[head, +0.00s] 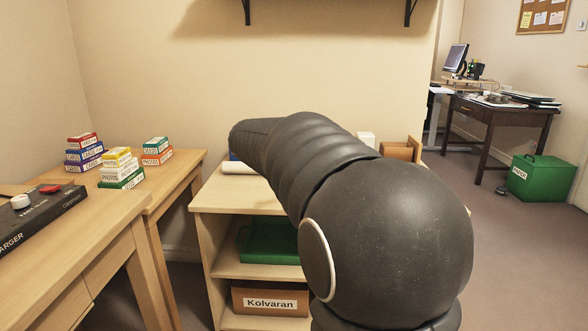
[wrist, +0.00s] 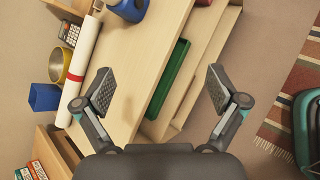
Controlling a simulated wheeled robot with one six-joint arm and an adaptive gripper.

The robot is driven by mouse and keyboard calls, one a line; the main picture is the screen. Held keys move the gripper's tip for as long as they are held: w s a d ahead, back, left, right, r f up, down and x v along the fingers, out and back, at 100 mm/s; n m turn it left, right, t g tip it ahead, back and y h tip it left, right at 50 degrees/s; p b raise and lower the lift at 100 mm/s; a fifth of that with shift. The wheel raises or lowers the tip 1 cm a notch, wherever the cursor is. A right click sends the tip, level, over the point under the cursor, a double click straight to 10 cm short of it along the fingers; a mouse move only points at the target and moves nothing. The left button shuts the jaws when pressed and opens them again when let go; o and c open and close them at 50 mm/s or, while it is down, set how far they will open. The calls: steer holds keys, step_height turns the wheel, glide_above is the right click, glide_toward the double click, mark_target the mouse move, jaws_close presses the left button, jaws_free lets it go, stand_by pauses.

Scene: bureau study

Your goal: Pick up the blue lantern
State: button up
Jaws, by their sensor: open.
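My gripper (wrist: 160,82) is open and empty, its two fingers spread wide above the wooden shelf unit (wrist: 128,62). At the top edge of the wrist view, a rounded blue object (wrist: 129,10) stands on the shelf top, cut off by the frame. It may be the blue lantern, but I cannot tell for sure. It lies beyond the fingertips, apart from them. In the head view my arm covers most of the shelf top and hides the gripper.
A green box (head: 272,241) sits inside the shelf. Desks with card boxes (head: 122,176) stand left; floor is open at right.

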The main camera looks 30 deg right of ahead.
steer(key=w+d+r+n+h, duration=0.2)
steer(key=w+d+n+h, duration=0.3)
steer(key=w+d, duration=0.45)
steer(key=shift+n+y, duration=0.4)
steer(key=shift+y, duration=0.3)
steer(key=x, duration=1.3)
steer(key=shift+a+f, duration=0.15)
steer(key=shift+f, duration=0.25)
steer(key=c, duration=1.5)
steer(key=shift+r, duration=0.1)
steer(key=shift+c, duration=0.2)
steer(key=shift+r, duration=0.1)
